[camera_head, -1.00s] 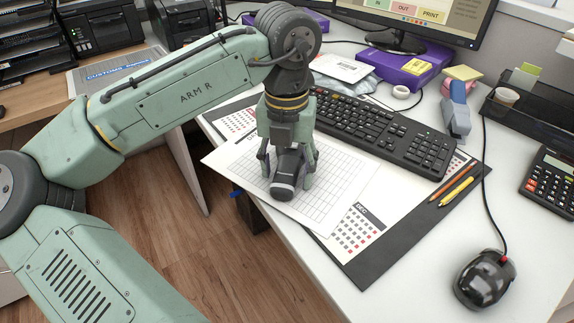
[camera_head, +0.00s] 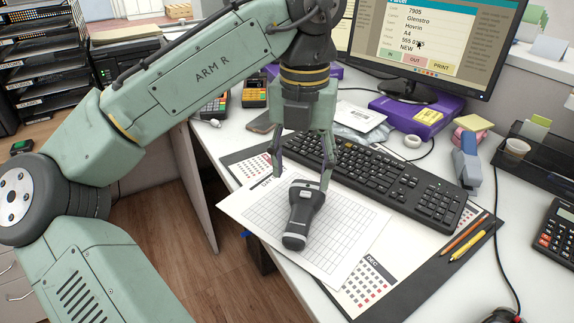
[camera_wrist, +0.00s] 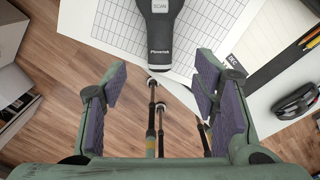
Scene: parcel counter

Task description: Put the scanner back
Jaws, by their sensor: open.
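The scanner (camera_head: 303,210) is a dark grey handheld device with a light button. It lies on the gridded paper sheet (camera_head: 345,235) on the desk, its wide head toward the keyboard and its handle toward the desk's near edge. My gripper (camera_head: 301,172) is open and empty, with its fingers apart above the scanner's head end. In the wrist view the scanner (camera_wrist: 150,28) shows at the top, its "SCAN" button visible, beyond the open fingers and not between them. I cannot make out a holder for the scanner.
The black keyboard (camera_head: 385,185) lies just behind the sheet. A pencil (camera_head: 463,237) and a yellow pen (camera_head: 472,241) lie on the dark desk mat at right. The monitor (camera_head: 420,45), purple box (camera_head: 428,118) and blue-grey stapler (camera_head: 467,160) stand further back. The desk's near left edge is close.

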